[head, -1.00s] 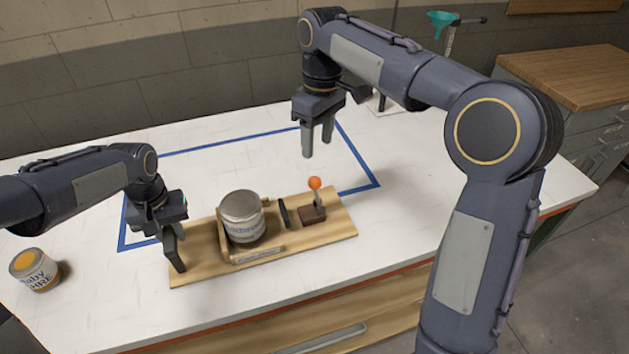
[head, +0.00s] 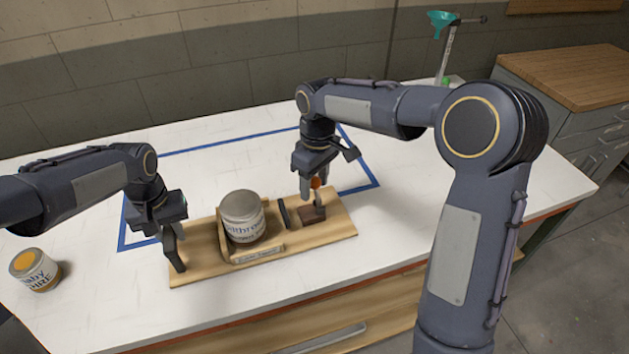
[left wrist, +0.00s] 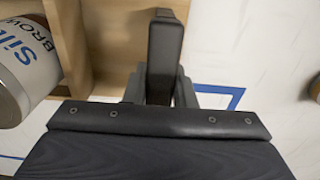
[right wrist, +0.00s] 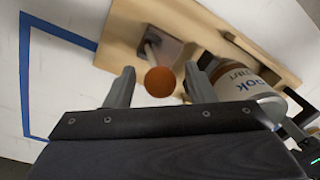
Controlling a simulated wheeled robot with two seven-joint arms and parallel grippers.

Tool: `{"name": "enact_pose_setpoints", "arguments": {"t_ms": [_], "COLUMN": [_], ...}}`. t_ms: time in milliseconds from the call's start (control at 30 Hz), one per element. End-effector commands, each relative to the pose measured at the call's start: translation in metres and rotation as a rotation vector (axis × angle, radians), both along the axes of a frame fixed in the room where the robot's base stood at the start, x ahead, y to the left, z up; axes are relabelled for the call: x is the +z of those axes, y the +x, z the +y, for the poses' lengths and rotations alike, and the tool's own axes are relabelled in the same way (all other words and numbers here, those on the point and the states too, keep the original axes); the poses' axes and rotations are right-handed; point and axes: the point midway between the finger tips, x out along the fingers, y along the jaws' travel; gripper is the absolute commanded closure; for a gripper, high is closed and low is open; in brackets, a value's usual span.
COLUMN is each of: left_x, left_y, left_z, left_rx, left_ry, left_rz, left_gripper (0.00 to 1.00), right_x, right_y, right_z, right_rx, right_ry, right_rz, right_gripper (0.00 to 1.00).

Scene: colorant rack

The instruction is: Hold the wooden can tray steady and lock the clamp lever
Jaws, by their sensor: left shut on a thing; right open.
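The wooden can tray (head: 340,226) lies on the white bench with a grey-lidded, labelled can (head: 243,217) standing in its wooden cradle. At its left end my left gripper (head: 174,248) is shut on a black upright handle, which the left wrist view shows between the fingers (left wrist: 165,55). The clamp lever (head: 316,184) has an orange ball knob and a dark brown base (head: 312,213) right of a black clamp pad (head: 284,214). My right gripper (head: 318,192) is open around the knob; in the right wrist view the orange knob (right wrist: 160,82) lies between the fingertips. I cannot tell whether they touch it.
A second can (head: 35,271) with an orange-yellow top stands at the bench's left. Blue tape (head: 240,139) outlines a rectangle on the bench, and the tray overlaps its front part. A wooden-topped cabinet (head: 570,75) stands at the right. The bench behind the tray is clear.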

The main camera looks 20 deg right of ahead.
Motion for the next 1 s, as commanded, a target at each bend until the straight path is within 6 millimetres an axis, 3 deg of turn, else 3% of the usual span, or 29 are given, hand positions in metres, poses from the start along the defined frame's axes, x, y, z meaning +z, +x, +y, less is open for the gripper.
{"name": "enact_pose_setpoints", "arguments": {"t_ms": [133,500,1000], "left_x": [0.001,0.001,0.001], "left_y": [0.001,0.0,0.0], "left_z": [0.0,0.0,0.0], "left_rx": [0.001,0.001,0.001], "left_ry": [0.0,0.0,0.0], "left_rz": [-0.002,-0.002,-0.002], "left_gripper": [1.0,1.0,1.0], "right_x": [0.0,0.001,0.001], "right_y": [0.0,0.0,0.0], "right_z": [0.0,0.0,-0.011], "right_rx": [0.0,0.0,-0.006], "right_ry": [0.0,0.0,0.097], "right_rz": [0.0,0.0,0.004], "right_gripper": [0.53,1.0,1.0]}}
